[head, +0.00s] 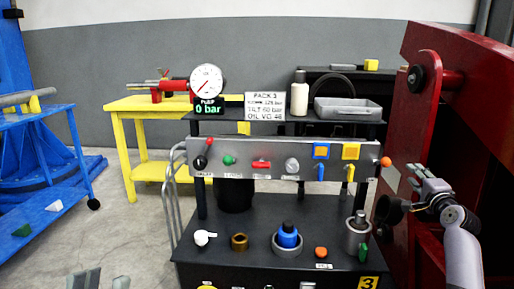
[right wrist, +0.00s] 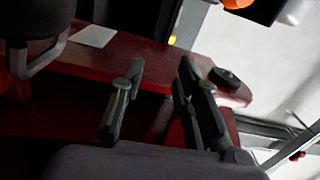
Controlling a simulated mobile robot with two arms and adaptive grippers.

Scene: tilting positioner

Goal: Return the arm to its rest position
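My right gripper (head: 428,180) is at the right of the head view, in front of the red machine frame (head: 470,140). In the right wrist view its two fingers (right wrist: 158,85) stand apart with nothing between them, and red metal of the frame lies behind them. My left gripper (head: 97,280) shows only as grey tips at the bottom left edge of the head view. The rest of it is cut off, so its opening is unclear.
A black control stand (head: 222,215) with a lever panel (head: 262,172) fills the middle. Its lower deck carries a blue-capped part (head: 288,236), a brass nut (head: 239,242) and other fittings. A yellow table (head: 122,140) and blue rack (head: 30,130) stand left. Floor between them is clear.

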